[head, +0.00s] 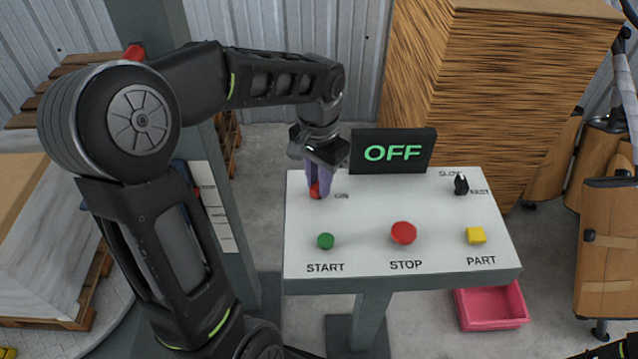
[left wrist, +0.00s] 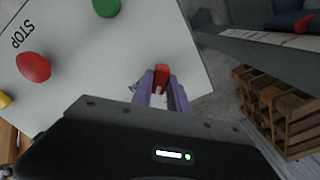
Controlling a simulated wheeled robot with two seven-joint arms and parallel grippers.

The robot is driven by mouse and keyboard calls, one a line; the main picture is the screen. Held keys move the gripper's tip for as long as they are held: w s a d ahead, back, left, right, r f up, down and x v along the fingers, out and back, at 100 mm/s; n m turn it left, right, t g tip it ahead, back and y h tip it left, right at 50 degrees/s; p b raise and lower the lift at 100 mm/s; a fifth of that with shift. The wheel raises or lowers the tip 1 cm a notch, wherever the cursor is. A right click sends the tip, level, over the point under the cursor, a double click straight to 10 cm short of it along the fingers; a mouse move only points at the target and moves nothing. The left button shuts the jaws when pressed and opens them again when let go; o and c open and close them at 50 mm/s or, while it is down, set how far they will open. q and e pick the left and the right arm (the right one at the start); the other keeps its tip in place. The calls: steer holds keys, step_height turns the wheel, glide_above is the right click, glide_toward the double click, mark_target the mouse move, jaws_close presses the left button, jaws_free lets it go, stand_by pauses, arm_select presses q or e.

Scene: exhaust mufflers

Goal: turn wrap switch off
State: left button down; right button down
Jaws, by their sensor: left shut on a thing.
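The wrap switch, a small red knob (head: 315,190), stands at the back left of the white control panel (head: 365,215), beside a printed "ON". My left gripper (head: 318,182) is lowered onto it from behind, its purple fingers shut on the red knob. The left wrist view shows the red knob (left wrist: 162,73) between the two purple finger tips (left wrist: 160,80). The fingers hide part of the knob and its label on the left. A black display (head: 393,151) at the panel's back edge reads "OFF" in green.
The panel also carries a green START button (head: 325,241), a red STOP button (head: 403,233), a yellow PART button (head: 475,236) and a black SLOW/FAST switch (head: 461,185). A grey post (head: 205,200) stands to the left. A pink bin (head: 491,306) is below the panel's right side.

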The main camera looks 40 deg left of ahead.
arm_select(q)
steer(key=n+b, duration=0.1)
steer(key=n, duration=0.3)
steer(key=shift+n, duration=0.4)
steer(key=shift+n+b, duration=0.5)
steer(key=shift+n, duration=1.4)
steer(key=c, duration=1.3)
jaws_free()
steer(key=shift+r, duration=3.9)
